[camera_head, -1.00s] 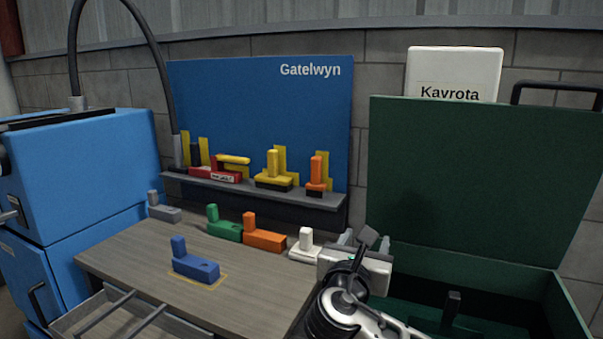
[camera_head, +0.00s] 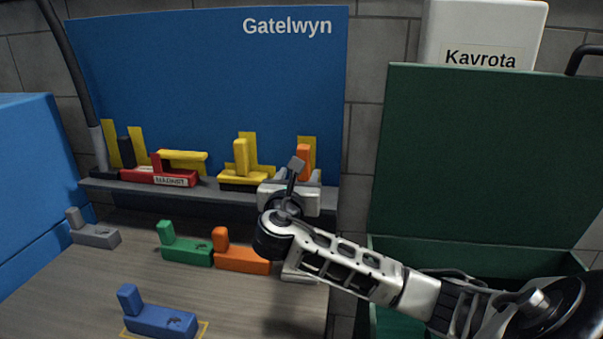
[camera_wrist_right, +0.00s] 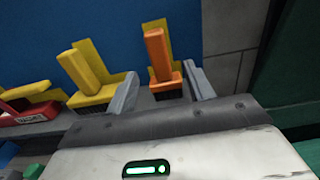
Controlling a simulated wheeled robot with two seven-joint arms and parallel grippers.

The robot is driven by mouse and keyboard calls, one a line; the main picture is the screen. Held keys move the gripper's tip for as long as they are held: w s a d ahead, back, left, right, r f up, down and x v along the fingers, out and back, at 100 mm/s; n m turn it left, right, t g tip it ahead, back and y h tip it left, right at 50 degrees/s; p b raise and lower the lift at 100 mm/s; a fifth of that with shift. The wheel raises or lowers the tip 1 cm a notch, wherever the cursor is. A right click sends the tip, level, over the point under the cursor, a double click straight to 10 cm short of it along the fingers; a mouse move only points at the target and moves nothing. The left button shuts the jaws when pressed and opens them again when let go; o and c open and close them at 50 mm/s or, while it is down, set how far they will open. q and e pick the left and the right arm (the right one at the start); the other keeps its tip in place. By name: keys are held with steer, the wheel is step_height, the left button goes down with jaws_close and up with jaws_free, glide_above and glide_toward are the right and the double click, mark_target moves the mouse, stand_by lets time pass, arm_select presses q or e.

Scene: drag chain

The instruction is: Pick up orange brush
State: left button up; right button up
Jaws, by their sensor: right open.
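The orange brush (camera_head: 304,160) stands upright on the shelf at its right end, in front of a yellow outline on the blue board. Its lower part is hidden by my right gripper (camera_head: 291,182) in the head view. In the right wrist view the orange brush (camera_wrist_right: 160,60) has an orange handle and base with dark bristles. My right gripper (camera_wrist_right: 160,92) is open, its two fingers on either side of the brush base. I cannot tell whether they touch it. My left gripper is not in view.
A yellow brush (camera_head: 241,164) stands close left of the orange one on the grey shelf (camera_head: 215,197). A red tool (camera_head: 165,176) lies farther left. Below, the table holds orange (camera_head: 240,259), green (camera_head: 184,249) and blue (camera_head: 158,319) L-shaped blocks. A green case (camera_head: 480,170) stands right.

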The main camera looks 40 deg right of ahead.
steer(key=p+x, duration=0.1)
steer(key=x, duration=0.7)
steer(key=shift+w+d, duration=0.15)
steer(key=c, duration=1.1)
